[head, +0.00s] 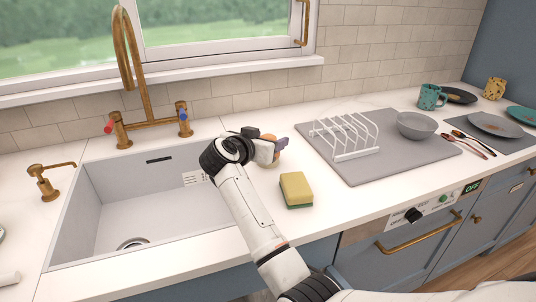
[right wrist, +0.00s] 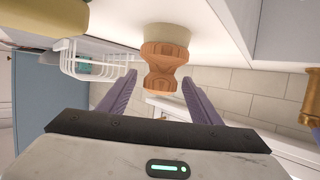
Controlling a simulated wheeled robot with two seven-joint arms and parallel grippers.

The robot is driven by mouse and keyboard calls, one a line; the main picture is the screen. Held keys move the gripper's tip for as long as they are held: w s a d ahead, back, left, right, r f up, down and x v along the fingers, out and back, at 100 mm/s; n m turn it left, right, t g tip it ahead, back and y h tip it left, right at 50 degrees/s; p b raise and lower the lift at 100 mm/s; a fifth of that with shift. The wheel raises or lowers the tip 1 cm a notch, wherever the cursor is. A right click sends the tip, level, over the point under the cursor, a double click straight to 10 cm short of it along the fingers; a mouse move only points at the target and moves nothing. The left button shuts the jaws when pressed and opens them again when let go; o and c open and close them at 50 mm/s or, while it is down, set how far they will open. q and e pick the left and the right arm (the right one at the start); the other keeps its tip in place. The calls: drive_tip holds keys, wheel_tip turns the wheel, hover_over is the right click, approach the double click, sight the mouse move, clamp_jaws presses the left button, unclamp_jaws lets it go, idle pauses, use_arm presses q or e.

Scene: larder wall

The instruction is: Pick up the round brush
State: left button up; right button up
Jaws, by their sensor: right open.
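The round brush (right wrist: 165,62) has an orange-brown, waisted wooden handle and a pale round head. In the right wrist view it stands between and just beyond the fingertips of my right gripper (right wrist: 159,80), which is open, with a gap on either side of the handle. In the head view only a small orange part of the brush (head: 269,138) shows behind my right gripper (head: 274,148), on the counter right of the sink. My left gripper is not in view.
A yellow-green sponge (head: 296,188) lies on the counter nearer the front edge. A grey mat (head: 373,172) with a white rack (head: 345,134) and a grey bowl (head: 416,125) lies to the right. The sink (head: 110,215) is at left, under a brass tap (head: 130,60).

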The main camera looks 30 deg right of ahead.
drive_tip(key=c, duration=1.2)
drive_tip(key=shift+r, duration=0.1)
